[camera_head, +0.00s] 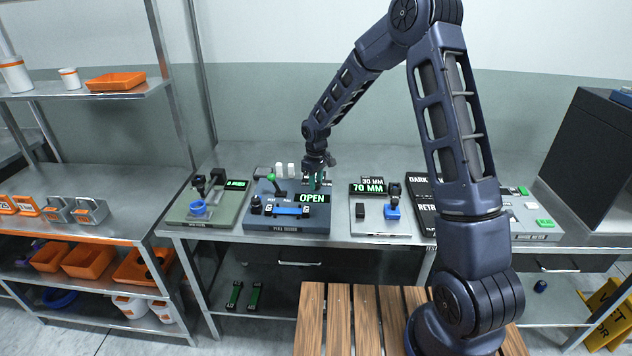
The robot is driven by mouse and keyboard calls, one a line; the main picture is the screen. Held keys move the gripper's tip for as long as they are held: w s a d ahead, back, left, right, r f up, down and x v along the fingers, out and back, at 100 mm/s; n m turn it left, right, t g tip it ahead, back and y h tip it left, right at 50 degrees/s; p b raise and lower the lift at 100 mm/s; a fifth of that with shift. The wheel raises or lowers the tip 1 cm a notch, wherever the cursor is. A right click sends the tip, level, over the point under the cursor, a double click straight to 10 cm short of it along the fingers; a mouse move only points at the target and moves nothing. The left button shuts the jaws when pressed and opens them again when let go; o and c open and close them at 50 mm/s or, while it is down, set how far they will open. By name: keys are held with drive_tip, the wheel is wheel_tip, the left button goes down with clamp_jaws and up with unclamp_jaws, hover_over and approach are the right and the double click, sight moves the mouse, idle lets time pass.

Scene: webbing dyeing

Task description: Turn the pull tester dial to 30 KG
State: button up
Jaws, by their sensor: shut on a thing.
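The pull tester (287,224) is a dark blue unit on the metal bench, left of the picture's middle. Its display (312,198) reads OPEN in green. A blue bar lies across its middle between two clamps, and a green-tipped lever (272,178) stands at its back. A small black knob (256,205) sits at its left side.
A green-grey unit (225,213) with a blue ring stands left of the tester. A grey unit (380,228) reading 70 MM stands right. White pieces (285,169) lie behind the tester. My upper arm crosses the right half. A wooden slatted surface (340,315) is in front.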

drive_tip(key=shift+m, duration=1)
drive_tip(key=o, duration=1)
wheel_tip(320, 180, up, 11)
drive_tip(key=shift+f, duration=0.1)
